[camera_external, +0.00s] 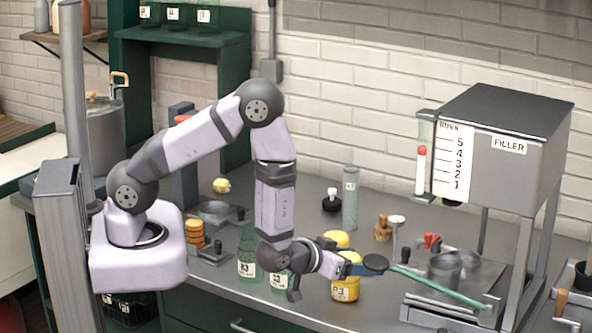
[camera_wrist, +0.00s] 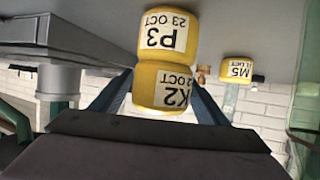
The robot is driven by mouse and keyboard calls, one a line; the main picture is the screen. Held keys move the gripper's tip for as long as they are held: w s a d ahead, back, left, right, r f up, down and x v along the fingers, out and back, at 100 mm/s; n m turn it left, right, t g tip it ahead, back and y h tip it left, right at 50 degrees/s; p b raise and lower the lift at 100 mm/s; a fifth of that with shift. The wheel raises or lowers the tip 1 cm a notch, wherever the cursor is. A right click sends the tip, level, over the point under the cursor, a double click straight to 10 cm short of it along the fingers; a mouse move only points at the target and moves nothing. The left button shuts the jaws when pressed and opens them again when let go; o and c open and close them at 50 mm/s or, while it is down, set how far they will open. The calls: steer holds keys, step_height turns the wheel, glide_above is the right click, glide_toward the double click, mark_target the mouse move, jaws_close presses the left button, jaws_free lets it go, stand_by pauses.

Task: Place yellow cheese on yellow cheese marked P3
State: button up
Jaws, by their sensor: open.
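The yellow cheese marked P3 (camera_external: 345,291) stands on the counter near its front edge. In the wrist view, which shows the scene upside down, its label (camera_wrist: 160,35) is readable. A yellow cheese marked K2 (camera_wrist: 158,90) appears to rest on top of P3, roughly in line with it. My gripper (camera_external: 347,268) is at K2's height, and its blue fingers (camera_wrist: 159,78) stand on either side of K2, open. In the external view my wrist and fingers partly hide K2. Any small gap between fingers and K2 is hard to tell.
Another yellow cheese, marked M5 (camera_wrist: 237,69), stands behind; it also shows behind my wrist (camera_external: 336,238). Green glass jars (camera_external: 247,262) stand left of P3.

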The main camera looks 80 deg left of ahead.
steer(key=shift+r, duration=0.15)
steer(key=shift+r, duration=0.1)
steer(key=p+v, duration=0.4)
steer(key=v, duration=0.8)
steer(key=shift+d, duration=0.1)
